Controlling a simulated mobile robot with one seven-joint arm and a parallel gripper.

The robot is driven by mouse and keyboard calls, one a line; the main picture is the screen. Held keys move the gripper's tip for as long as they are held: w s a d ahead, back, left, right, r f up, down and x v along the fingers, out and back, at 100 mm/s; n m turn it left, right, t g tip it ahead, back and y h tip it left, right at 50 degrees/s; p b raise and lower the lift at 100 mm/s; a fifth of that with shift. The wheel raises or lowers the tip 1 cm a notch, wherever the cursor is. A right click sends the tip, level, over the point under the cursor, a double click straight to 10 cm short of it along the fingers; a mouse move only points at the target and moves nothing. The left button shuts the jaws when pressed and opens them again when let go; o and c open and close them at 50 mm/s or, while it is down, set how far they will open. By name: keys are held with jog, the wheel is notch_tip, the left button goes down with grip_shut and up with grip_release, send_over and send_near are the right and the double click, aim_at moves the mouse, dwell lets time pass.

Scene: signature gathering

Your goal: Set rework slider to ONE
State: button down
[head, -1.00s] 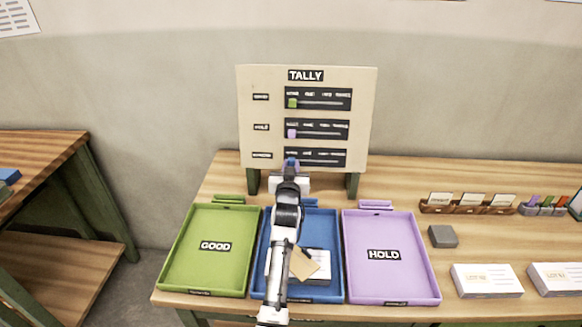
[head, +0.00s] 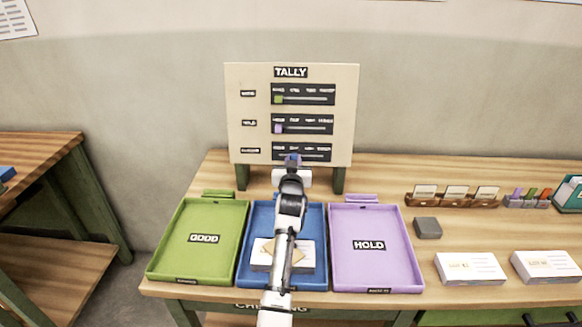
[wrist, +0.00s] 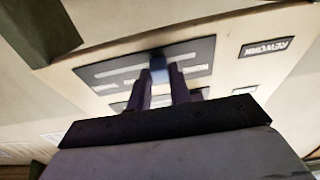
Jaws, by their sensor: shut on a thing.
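The tan TALLY board (head: 240,110) stands at the back of the table with three slider rows. The rework row (head: 316,152) is the lowest, and its REWORK label (wrist: 267,47) shows inverted in the wrist view. My gripper (head: 293,162) is at this row, shut on the blue rework knob (wrist: 158,66). In the head view the knob is right of the track's left end, roughly under the second mark; the small lettering there is hard to read. The green knob (head: 278,100) and the purple knob (head: 278,129) sit at the left ends of the upper rows.
A green GOOD tray (head: 200,260), a blue tray (head: 312,225) and a purple HOLD tray (head: 370,270) lie before the board. My arm passes over the blue tray, which holds a white stack and a tan card. A grey block (head: 427,228) and card stacks (head: 470,268) lie right.

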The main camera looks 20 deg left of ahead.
jog(key=shift+f, duration=0.1)
jog(key=c, duration=1.3)
grip_release()
jog(key=shift+s, duration=0.1)
jog(key=b+v, duration=0.4)
jog(key=v, duration=0.9)
jog(key=shift+s+d, duration=0.15)
jog(key=shift+s, duration=0.15)
